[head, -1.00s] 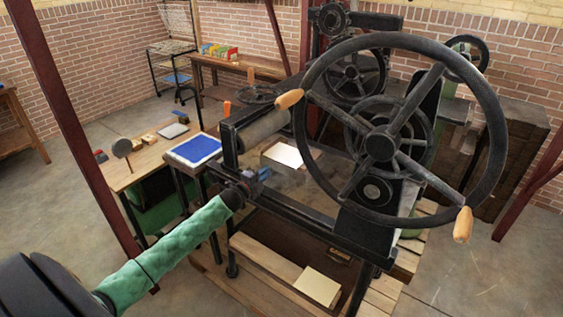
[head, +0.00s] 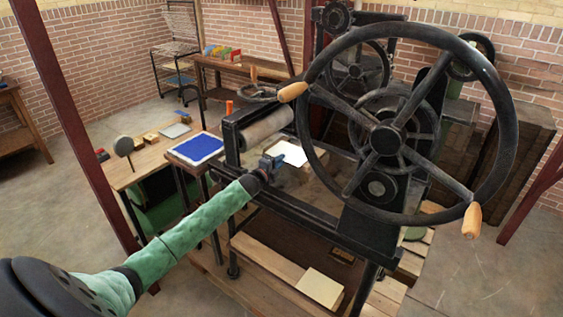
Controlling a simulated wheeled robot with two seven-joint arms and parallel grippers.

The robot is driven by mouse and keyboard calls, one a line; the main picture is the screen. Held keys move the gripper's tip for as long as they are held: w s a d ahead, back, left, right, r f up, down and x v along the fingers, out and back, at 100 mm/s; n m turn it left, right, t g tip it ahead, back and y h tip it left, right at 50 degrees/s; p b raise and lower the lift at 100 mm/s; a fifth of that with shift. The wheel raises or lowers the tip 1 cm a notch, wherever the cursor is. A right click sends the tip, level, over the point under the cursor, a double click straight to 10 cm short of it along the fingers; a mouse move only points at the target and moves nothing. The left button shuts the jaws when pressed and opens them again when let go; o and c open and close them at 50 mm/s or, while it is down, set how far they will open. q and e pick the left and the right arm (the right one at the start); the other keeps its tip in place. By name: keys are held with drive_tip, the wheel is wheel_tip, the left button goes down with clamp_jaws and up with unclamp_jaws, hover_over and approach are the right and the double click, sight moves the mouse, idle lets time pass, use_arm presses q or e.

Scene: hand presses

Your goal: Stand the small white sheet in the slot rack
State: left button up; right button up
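The small white sheet (head: 291,151) lies flat on the bed of the big hand press, just right of the roller. My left gripper (head: 274,162) is at the sheet's near left edge. It is small in the picture, and I cannot tell whether its fingers are open or shut, or touch the sheet. A row of coloured upright pieces (head: 222,52) on the back bench may be the slot rack; its slots are too small to make out. My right gripper is out of view.
The press's large handwheel (head: 387,140) stands right of the sheet, its roller (head: 267,128) to the left. A blue pad (head: 195,148) lies on a stand further left. A cream stack (head: 320,287) sits on the low shelf. Open floor lies at left.

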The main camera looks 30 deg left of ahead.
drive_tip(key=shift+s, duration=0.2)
use_arm(q)
clamp_jaws()
drive_tip(key=shift+r, duration=0.2)
wheel_tip(320, 180, up, 3)
drive_tip(key=shift+f+p, duration=0.15)
drive_tip(key=shift+p, duration=0.65)
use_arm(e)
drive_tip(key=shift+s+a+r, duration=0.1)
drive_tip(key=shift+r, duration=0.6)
